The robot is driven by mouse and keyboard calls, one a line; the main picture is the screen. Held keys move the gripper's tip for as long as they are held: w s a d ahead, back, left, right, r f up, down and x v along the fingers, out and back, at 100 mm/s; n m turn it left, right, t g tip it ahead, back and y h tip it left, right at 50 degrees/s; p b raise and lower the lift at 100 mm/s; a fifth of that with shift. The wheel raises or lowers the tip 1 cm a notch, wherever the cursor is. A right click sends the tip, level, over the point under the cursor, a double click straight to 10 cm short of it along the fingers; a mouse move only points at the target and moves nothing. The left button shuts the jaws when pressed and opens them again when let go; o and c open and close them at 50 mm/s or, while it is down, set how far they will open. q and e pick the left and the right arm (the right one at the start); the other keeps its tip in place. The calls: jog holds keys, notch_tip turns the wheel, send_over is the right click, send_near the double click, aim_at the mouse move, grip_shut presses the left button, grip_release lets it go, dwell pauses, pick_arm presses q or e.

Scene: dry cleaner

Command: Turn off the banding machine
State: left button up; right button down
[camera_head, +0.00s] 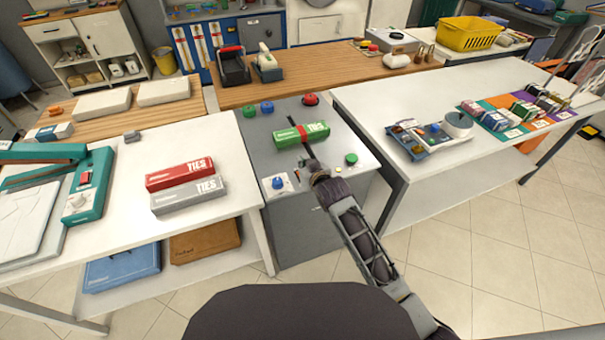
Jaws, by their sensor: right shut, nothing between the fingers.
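The banding machine looks to be the grey cabinet (262,140) in the middle. A green TIES box (314,132) with a red band around it lies on its top. At the back of the top are a green knob (249,111), a blue knob (267,107) and a red button (310,99). A blue knob on a white plate (278,183) is at the front left, and a green button (351,159) is at the front right. My right gripper (312,165) is shut and empty over the top, between these two front controls. Contact is unclear. My left gripper is out of view.
A white table (120,160) on the left holds red and grey TIES boxes and a green press-like device (88,190). A white table (400,100) on the right carries a tray and small items. A wooden counter (330,75) runs behind. Tiled floor (470,265) is clear at right.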

jog(key=shift+w+a+f, duration=0.2)
jog(key=shift+w+f, duration=0.05)
jog(key=shift+w, duration=0.35)
jog(key=shift+s+d+f, duration=0.1)
jog(key=shift+s+f, duration=0.1)
jog(key=shift+f, duration=0.8)
jog(key=shift+s+d+f, duration=0.1)
jog(key=shift+s+f, duration=0.05)
jog(key=shift+f, duration=0.85)
jog(key=shift+f, duration=0.1)
